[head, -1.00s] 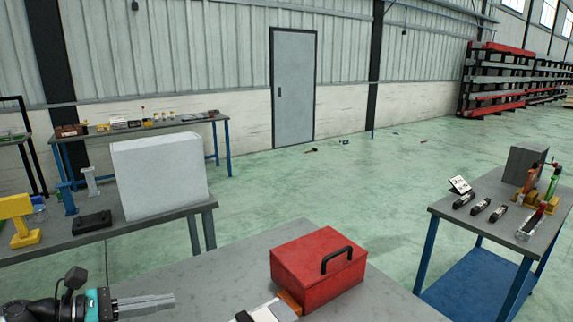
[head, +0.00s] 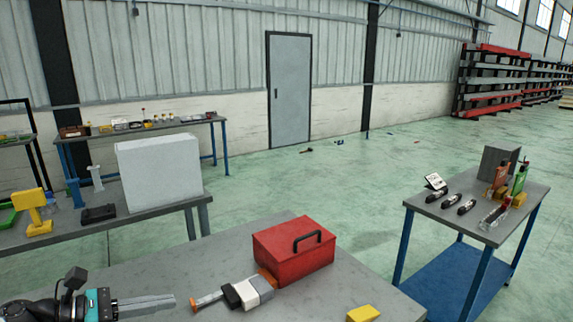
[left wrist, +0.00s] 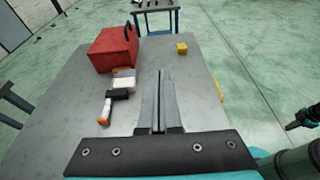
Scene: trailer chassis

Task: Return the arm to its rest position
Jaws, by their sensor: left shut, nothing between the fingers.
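My left gripper (head: 148,304) comes in low at the left of the head view, over the near grey table (head: 150,276). Its two long fingers lie together and hold nothing. In the left wrist view the same gripper (left wrist: 160,92) points forward over the table, its fingers side by side. A red toolbox (head: 290,252) with a black handle stands on the table to the right of the gripper, apart from it. My right gripper is not seen in the head view.
A white, black and orange tool (head: 248,292) lies beside the toolbox. A yellow block (head: 362,313) sits near the table's front right. A side table (head: 430,210) with several tools stands at right, and a bench with a white box (head: 160,172) at left.

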